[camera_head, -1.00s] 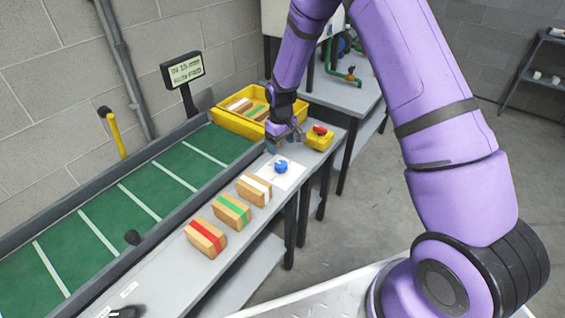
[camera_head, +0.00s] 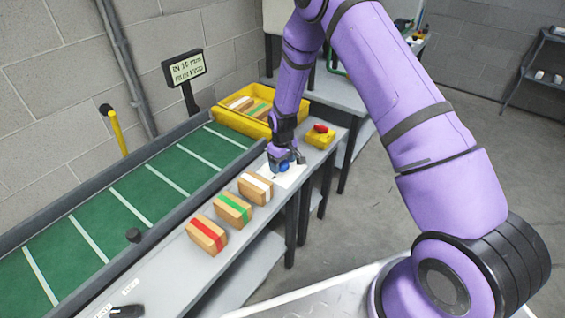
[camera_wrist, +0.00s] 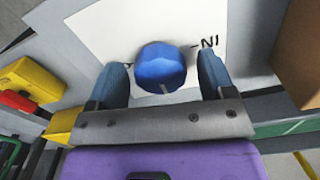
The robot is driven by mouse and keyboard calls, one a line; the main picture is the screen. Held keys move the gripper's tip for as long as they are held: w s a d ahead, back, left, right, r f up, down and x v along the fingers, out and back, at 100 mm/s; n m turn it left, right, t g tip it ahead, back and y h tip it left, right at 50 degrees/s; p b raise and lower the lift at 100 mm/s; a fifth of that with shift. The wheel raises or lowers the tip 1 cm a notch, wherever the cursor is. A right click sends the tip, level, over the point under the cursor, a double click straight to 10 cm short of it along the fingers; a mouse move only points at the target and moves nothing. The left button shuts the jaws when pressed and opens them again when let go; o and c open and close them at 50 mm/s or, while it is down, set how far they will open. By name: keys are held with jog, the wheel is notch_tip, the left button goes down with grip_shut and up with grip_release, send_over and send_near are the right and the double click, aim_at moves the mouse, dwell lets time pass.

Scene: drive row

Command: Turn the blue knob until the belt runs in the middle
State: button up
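The blue knob (camera_wrist: 161,66) sits on a white plate (camera_wrist: 95,35) on the grey bench. In the head view the knob (camera_head: 284,168) shows just under my gripper (camera_head: 284,160). In the wrist view my gripper (camera_wrist: 163,85) is open, with one finger on each side of the knob and a gap showing on both sides. The word "IN" is printed beside the knob. The green belt (camera_head: 137,200) with white cross lines runs left of the bench. A display (camera_head: 187,68) above it has text, partly too small to read surely.
Three wooden blocks with white (camera_head: 256,187), green (camera_head: 233,208) and red (camera_head: 206,235) bands stand along the bench. A yellow box with a red button (camera_head: 320,135) is beyond the knob. A yellow crate (camera_head: 228,116) holds blocks at the belt's far end.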

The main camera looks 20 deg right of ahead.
jog(key=c, duration=0.8)
jog(key=shift+c, duration=0.2)
jog(key=shift+m, duration=0.3)
jog(key=m, duration=0.4)
jog(key=shift+a+m, duration=0.1)
jog(key=shift+m, duration=2.4)
jog(key=o, duration=0.9)
jog(key=shift+r, duration=0.1)
